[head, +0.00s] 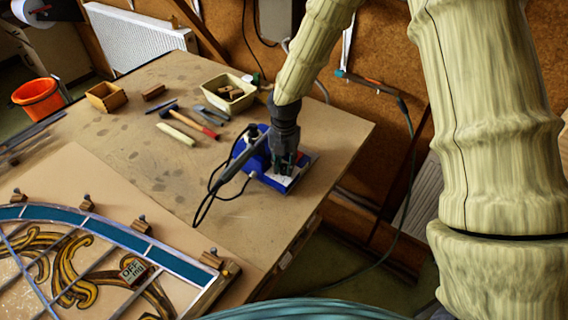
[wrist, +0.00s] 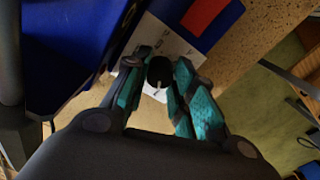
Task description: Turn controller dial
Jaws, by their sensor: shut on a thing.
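The controller is a blue box (head: 270,178) near the right edge of the workbench, with a white front panel; its blue casing also shows in the wrist view (wrist: 70,50). The dial is a black round knob with a pale mark (wrist: 159,72) on the white panel (wrist: 165,38). My gripper (wrist: 158,82) has its teal-padded fingers closed on either side of the dial, gripping it. In the head view my gripper (head: 284,166) reaches down onto the controller and hides the dial.
A soldering iron (head: 240,165) and its black cable lie against the controller's left side. A cream bin (head: 228,93), hammer (head: 190,122) and small wooden box (head: 106,97) stand behind. A leaded glass panel (head: 90,265) fills the front left. The bench's right edge is close.

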